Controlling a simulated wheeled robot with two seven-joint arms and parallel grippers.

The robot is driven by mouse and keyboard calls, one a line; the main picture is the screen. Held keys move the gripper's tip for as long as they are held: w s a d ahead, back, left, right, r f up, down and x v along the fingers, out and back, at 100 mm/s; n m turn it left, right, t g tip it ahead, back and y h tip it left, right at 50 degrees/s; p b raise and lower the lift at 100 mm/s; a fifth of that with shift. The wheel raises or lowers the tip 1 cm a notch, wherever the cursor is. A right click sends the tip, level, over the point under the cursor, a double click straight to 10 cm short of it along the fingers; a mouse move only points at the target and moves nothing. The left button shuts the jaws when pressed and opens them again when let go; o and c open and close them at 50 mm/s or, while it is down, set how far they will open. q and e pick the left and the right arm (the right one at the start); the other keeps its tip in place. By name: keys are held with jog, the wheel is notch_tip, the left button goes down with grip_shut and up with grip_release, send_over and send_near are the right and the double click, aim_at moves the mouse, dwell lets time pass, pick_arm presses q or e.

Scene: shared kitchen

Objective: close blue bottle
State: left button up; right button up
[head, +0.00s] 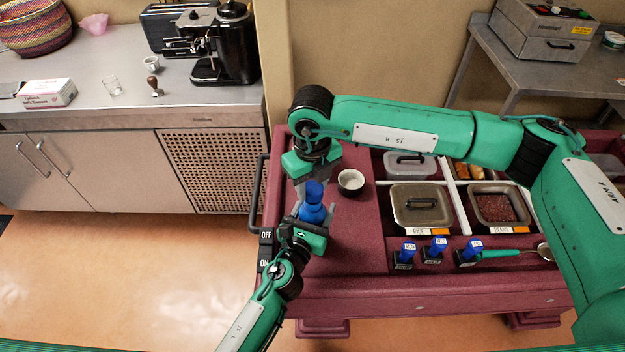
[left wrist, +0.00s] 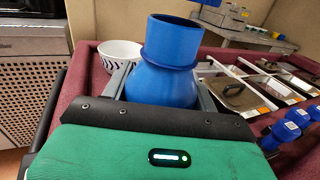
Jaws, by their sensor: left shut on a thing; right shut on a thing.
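The blue bottle (head: 313,213) stands upright at the left end of the maroon cart. My left gripper (head: 317,214) is shut around its body. In the left wrist view the bottle (left wrist: 162,82) shows a wide neck with no cap seated on it. My right gripper (head: 312,184) points down from above and is shut on a small blue piece, seemingly the cap (head: 314,188). A blue edge, likely this cap (left wrist: 208,2), shows at the top of the left wrist view, apart from the neck and a little to its right. The right fingers partly hide the cap in the head view.
A white bowl (head: 351,182) stands close to the right of the bottle. A counter (head: 120,80) with a coffee machine (head: 222,45) is at the back left.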

aim_at(313, 221)
jog(key=shift+f, duration=0.2)
dwell(0.4)
jog(key=shift+f, duration=0.75)
jog(key=shift+f, duration=0.6)
